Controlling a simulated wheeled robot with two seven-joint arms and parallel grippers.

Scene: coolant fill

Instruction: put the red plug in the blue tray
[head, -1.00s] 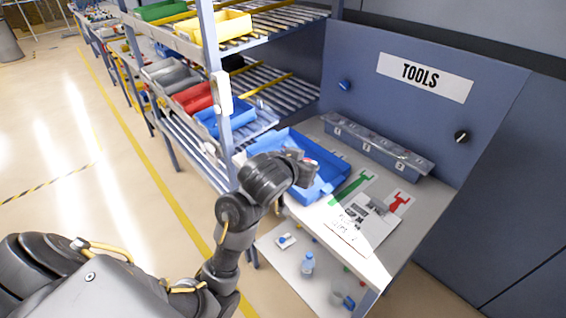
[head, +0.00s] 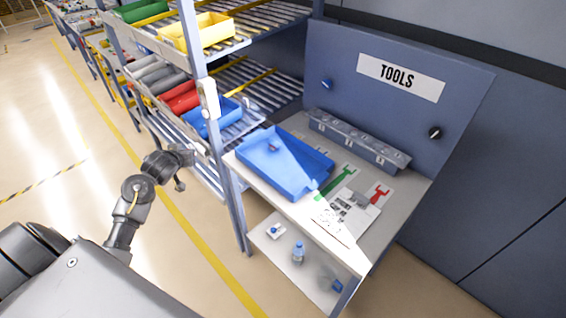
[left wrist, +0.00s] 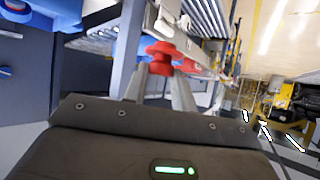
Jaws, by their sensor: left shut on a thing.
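The red plug (left wrist: 161,58) is between the fingertips of my left gripper (left wrist: 160,72) in the left wrist view, and the gripper is shut on it. In the head view my left gripper (head: 186,156) is out over the floor, left of the rack post and well apart from the tray. The plug cannot be made out there. The blue tray (head: 262,182) lies on the bench top, with a small dark reddish item inside near its far left. A blue tray edge also shows at the top left of the left wrist view (left wrist: 62,12). My right gripper is not in view.
The rack post (head: 218,150) stands between my left gripper and the bench tray. Rack shelves hold a red bin (head: 181,97), a smaller blue bin (head: 203,125) and a yellow bin (head: 205,35). A grey compartment box (head: 360,140) and a white sheet lie on the bench.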

